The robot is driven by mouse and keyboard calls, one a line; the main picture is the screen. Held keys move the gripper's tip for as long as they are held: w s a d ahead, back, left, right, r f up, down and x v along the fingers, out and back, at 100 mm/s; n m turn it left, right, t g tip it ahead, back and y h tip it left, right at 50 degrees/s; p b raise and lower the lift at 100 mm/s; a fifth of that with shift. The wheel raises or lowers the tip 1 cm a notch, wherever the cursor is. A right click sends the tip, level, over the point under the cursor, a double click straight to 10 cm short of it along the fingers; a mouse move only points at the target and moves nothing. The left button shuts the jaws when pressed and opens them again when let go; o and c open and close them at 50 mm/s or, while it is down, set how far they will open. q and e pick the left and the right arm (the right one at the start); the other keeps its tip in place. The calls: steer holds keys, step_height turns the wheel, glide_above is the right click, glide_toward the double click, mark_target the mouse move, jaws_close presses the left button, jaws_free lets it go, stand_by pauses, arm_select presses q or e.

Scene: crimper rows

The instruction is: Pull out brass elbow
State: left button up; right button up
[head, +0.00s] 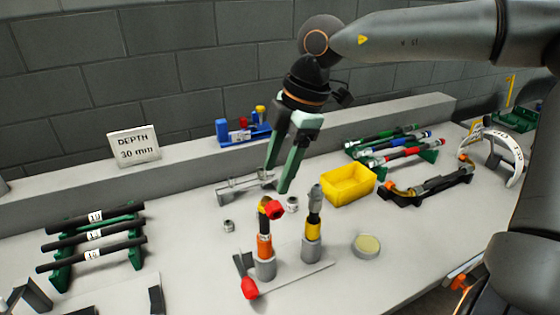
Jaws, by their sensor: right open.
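My left gripper is not in view.
A yellow-banded tool (314,228) stands upright in a second holder close by. A yellow bin (348,185), small metal fittings (229,226) and a round tin (366,245) surround it. A red-tipped tool (248,286) lies in front. Black tubes (92,236) rest on green racks at left.

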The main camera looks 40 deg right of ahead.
mark_target(269, 197)
steer(key=b+x, duration=0.4)
steer(key=x, duration=0.3)
steer(key=shift+b, duration=0.4)
steer(key=shift+w+a+f+b, duration=0.1)
steer(key=shift+f+b, duration=0.4)
steer(key=shift+f, duration=0.2)
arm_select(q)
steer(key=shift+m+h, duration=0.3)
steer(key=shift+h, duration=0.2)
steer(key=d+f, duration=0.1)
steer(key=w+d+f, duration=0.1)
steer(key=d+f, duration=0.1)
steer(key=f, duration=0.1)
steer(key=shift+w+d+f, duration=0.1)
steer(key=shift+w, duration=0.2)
arm_select(e)
steer(key=shift+a, duration=0.1)
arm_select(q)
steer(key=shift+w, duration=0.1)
arm_select(e)
steer(key=shift+c, duration=0.2)
